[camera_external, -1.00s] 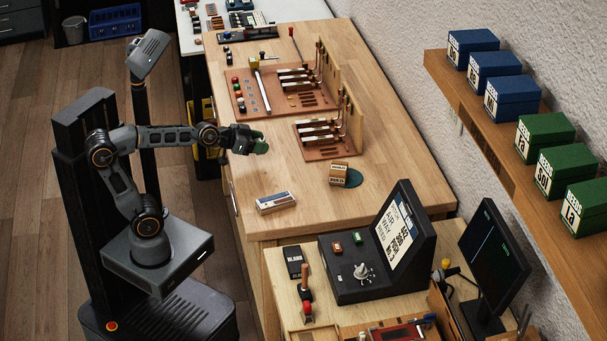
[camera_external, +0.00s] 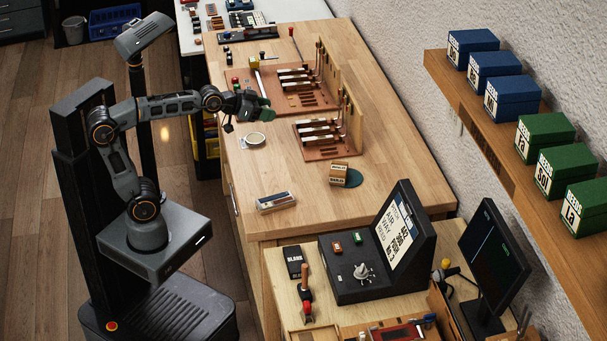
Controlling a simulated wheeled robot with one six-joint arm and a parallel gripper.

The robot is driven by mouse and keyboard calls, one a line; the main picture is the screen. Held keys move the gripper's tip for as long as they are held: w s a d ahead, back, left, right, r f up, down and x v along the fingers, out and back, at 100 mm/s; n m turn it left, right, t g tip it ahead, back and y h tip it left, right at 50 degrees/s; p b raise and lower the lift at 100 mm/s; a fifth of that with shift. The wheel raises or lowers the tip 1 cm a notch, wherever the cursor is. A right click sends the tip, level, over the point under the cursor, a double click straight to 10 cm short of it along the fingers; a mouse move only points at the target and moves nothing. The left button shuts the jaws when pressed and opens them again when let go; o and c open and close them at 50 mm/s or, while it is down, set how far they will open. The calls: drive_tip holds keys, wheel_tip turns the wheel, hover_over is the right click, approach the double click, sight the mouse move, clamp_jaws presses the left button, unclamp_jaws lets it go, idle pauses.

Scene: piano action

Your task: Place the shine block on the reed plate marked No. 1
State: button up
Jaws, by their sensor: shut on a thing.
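My gripper (camera_external: 258,110) is above the left part of the wooden bench, beside the front-left part of the rear red-brown board (camera_external: 318,105). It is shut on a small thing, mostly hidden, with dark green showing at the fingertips. I cannot tell whether this is the shine block. Two red-brown boards with wooden levers stand on the bench; the nearer board (camera_external: 322,153) lies to the right of my gripper. No marking No. 1 is readable, so I cannot tell which plate it is.
A white ring-shaped roll (camera_external: 253,139) lies below my gripper. A labelled wooden block (camera_external: 339,174) rests on a dark green pad, and a striped block (camera_external: 275,202) lies near the front edge. A black console (camera_external: 375,262) stands in front. The bench between them is clear.

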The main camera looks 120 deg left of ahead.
drive_tip(key=w+d+f+m+t+h+p, duration=0.2)
drive_tip(key=w+d+p, duration=0.3)
drive_tip(key=w+p, duration=0.45)
drive_tip(key=w+d+f+m+t+h+p, duration=0.1)
drive_tip(key=w+d+f+m+h+p, duration=0.15)
drive_tip(key=w+d+p, duration=0.5)
drive_tip(key=w+d+f+m+t+h+p, duration=0.1)
drive_tip(key=w+d+f+m+h+p, duration=0.15)
drive_tip(key=d+p, duration=0.65)
drive_tip(key=w+d+f+m+t+h+p, duration=0.1)
drive_tip(key=d+f+m+h+p, duration=0.2)
drive_tip(key=d+p, duration=0.55)
drive_tip(key=w+a+r+n+y+b, duration=0.1)
drive_tip(key=a+r+n+y+b, duration=0.25)
drive_tip(key=b, duration=0.35)
drive_tip(key=n+g+y+b, duration=0.3)
drive_tip(key=n+g+y, duration=0.6)
drive_tip(key=n, duration=0.1)
hover_over(265, 201)
wheel_tip(265, 201, down, 4)
drive_tip(key=shift+f, duration=2.15)
drive_tip(key=shift+f, duration=0.15)
